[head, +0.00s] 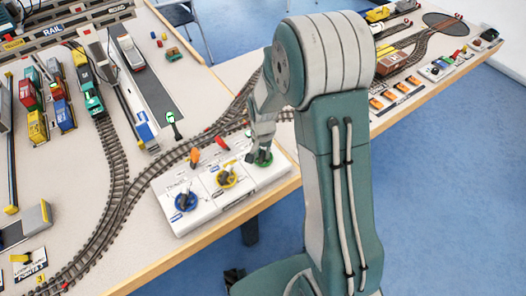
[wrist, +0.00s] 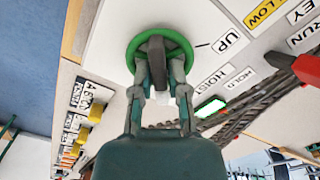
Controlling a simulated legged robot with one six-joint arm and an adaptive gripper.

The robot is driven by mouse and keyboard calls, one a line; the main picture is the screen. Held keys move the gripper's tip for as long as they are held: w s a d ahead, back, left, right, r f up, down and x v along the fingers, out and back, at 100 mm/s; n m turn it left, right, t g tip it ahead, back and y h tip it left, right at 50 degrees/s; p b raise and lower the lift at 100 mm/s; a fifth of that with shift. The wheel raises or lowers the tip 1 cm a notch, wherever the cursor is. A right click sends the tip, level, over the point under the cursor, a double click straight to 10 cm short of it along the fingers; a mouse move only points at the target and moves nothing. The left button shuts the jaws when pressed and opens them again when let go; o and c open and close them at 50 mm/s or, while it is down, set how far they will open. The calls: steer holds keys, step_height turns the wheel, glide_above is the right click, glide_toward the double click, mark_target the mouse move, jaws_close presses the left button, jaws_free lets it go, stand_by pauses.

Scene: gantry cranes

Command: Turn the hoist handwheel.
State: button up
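The hoist handwheel is a green ring with a dark grey grip bar across it, on a white panel. In the wrist view the handwheel (wrist: 186,45) is at top centre, beside the words HOIST and UP. My gripper (wrist: 158,72) reaches it from below, its two fingers on either side of the grip bar (wrist: 156,48) and close against it. They look shut on the bar; the contact faces are partly hidden. In the head view the green handwheel (head: 266,162) is at the right end of the white control box (head: 205,212), mostly covered by my gripper (head: 260,154).
A yellow handwheel (head: 227,178) and a blue handwheel (head: 186,201) are on the same box. A green-lit indicator (wrist: 210,107) is near the HOIST label. Tracks and model trucks fill the table behind.

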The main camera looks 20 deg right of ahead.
mark_target(262, 152)
steer(key=shift+o, duration=1.2)
steer(key=shift+a, duration=0.1)
steer(key=shift+r, duration=0.1)
step_height(262, 152, up, 12)
